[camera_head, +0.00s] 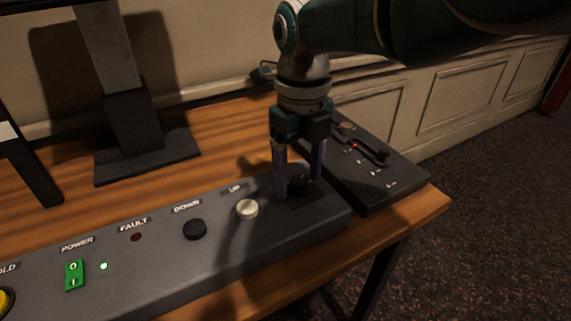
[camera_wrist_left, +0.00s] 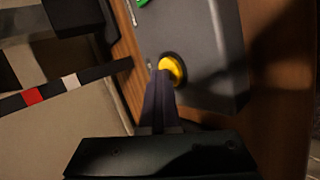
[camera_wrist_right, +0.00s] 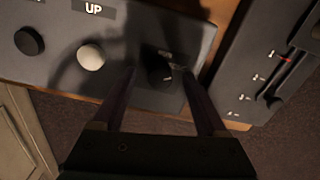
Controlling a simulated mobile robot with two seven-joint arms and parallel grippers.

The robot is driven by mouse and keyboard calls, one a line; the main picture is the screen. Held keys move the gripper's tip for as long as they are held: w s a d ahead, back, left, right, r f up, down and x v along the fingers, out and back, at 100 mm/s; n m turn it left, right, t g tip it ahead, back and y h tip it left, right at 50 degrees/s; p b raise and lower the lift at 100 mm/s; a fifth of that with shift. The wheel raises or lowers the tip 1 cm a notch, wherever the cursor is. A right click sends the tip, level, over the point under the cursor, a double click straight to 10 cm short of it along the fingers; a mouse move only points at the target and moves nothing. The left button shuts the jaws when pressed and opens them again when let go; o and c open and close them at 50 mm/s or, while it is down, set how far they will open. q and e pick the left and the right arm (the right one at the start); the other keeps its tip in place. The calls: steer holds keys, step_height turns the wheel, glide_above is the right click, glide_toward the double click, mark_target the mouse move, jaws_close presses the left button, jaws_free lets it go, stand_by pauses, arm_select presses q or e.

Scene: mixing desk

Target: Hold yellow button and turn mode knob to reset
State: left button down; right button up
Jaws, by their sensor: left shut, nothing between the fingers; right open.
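The yellow button (camera_head: 4,300) is at the left edge of the head view, on the grey control panel (camera_head: 150,285). In the left wrist view the yellow button (camera_wrist_left: 171,70) sits in a dark ring, and my left gripper (camera_wrist_left: 160,80) is shut with its fingertips at the button; whether it is pressed in I cannot tell. The dark mode knob (camera_wrist_right: 160,72) is at the panel's right end; its label is too dark to read. My right gripper (camera_head: 299,190) points down over it, open, with one finger on each side. Contact with the knob cannot be made out.
The panel also has a green power switch (camera_head: 74,274), a black DOWN button (camera_head: 195,229) and a white UP button (camera_head: 247,208). A slider box (camera_head: 375,175) stands close beside the panel's right end. A monitor stand (camera_head: 145,155) is behind.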

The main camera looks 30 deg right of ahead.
steer(key=shift+r, duration=3.45)
steer(key=shift+r, duration=0.1)
arm_select(q)
step_height(320, 180, up, 7)
steer(key=p, duration=0.8)
arm_select(e)
step_height(320, 180, up, 8)
steer(key=shift+f, duration=0.25)
